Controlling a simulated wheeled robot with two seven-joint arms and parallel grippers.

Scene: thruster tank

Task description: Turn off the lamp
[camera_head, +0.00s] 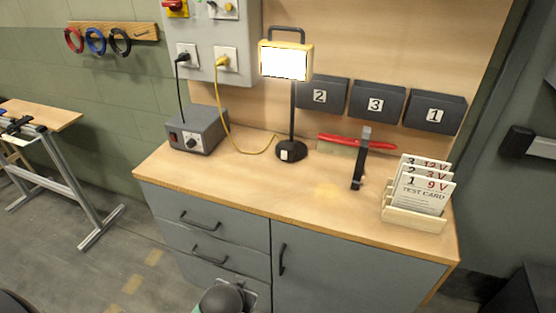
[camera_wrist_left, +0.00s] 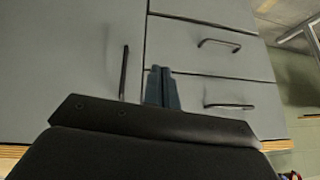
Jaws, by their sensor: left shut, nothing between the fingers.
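The lamp (camera_head: 286,62) stands upright on the workbench, its yellow-framed head glowing bright white. Its black post rises from a round black base with a small pale switch (camera_head: 284,155) on the front. A yellow cable (camera_head: 224,110) runs from near the base up to a yellow plug (camera_head: 222,62) in the wall panel's right socket. My left gripper (camera_wrist_left: 161,70) is shut and empty, in front of the grey cabinet fronts. Part of my left arm shows at the bottom of the head view, below the bench top. My right gripper is not in view.
A grey control box (camera_head: 196,131) with a black-plugged cord stands left of the lamp. Right of it are a red-handled brush (camera_head: 356,142), a dark upright clamp-like tool (camera_head: 360,160) and a card rack (camera_head: 412,216). Numbered bins (camera_head: 375,103) hang behind. The bench's front middle is clear.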

